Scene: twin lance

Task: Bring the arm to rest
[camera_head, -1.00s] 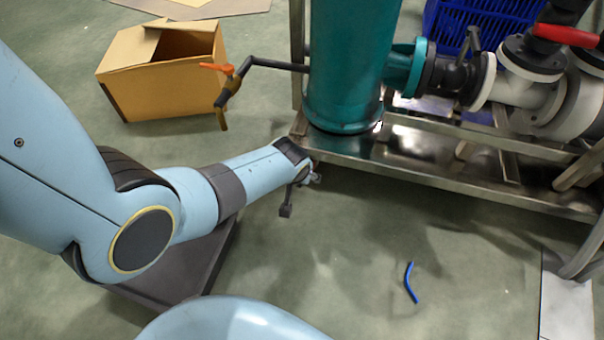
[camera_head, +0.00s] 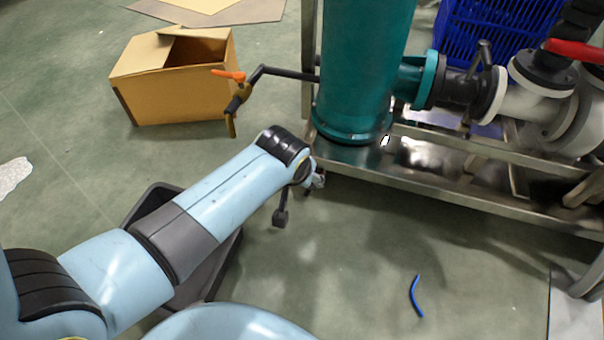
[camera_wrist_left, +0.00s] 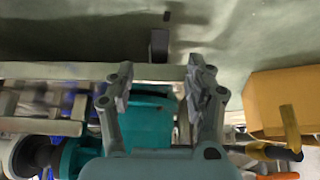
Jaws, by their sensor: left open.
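My left arm (camera_head: 232,192) comes in from the lower left in the head view, its wrist low in front of the steel frame. My left gripper shows in the wrist view (camera_wrist_left: 158,82), its two fingers apart with nothing between them. In the head view the gripper is mostly hidden behind the wrist, with only a small part (camera_head: 318,178) showing near the frame's lower beam. I cannot tell whether it touches the beam. My right gripper is not in either view.
A steel frame (camera_head: 455,200) bears a teal cylinder (camera_head: 362,70) with pipes and valves. An open cardboard box (camera_head: 175,85) stands at the upper left. A dark tray (camera_head: 215,265) lies under my arm. A blue curved piece (camera_head: 415,296) lies on clear floor.

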